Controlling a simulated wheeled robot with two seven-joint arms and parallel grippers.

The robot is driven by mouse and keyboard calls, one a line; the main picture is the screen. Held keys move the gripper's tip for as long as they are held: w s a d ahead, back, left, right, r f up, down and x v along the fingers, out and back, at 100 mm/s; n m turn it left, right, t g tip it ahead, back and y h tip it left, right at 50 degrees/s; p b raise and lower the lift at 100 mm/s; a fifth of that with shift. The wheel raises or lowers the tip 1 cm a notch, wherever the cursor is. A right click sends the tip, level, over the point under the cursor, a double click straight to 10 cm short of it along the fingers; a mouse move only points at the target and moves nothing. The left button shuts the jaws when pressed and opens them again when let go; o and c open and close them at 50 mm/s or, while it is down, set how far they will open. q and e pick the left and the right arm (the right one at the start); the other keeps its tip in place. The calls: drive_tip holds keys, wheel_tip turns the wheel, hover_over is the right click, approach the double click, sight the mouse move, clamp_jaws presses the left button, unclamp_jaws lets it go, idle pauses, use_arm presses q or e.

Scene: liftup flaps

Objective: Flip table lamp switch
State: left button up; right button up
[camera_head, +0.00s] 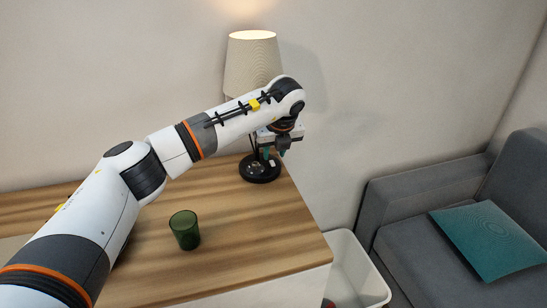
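The table lamp (252,62) has a cream shade and stands upright at the back right of the wooden table. Its round black base (259,174) shows below my arm, with a small light patch on it that may be the switch. My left arm crosses in front of the lamp and hides its stem. My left gripper (274,153) points down just above the base, with its fingers near the light patch. The fingertips look a little apart, with nothing seen between them. Whether they touch the base is unclear. My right gripper is not in view.
A green glass (185,230) stands on the wooden table (260,235) left of the lamp base. A white bin (352,270) is beyond the table's right edge. A grey sofa (415,200) with a teal cushion (488,238) is at the right. The wall is close behind the lamp.

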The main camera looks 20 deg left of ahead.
sight(273, 162)
use_arm(q)
drive_tip(key=shift+x, duration=1.75)
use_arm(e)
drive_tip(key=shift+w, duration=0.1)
use_arm(q)
drive_tip(key=shift+d, duration=0.1)
clamp_jaws()
drive_tip(key=shift+s+f+t+y+b, duration=0.15)
drive_tip(key=shift+t+y+b, duration=0.15)
drive_tip(key=shift+t+b, duration=0.5)
drive_tip(key=shift+d, duration=0.1)
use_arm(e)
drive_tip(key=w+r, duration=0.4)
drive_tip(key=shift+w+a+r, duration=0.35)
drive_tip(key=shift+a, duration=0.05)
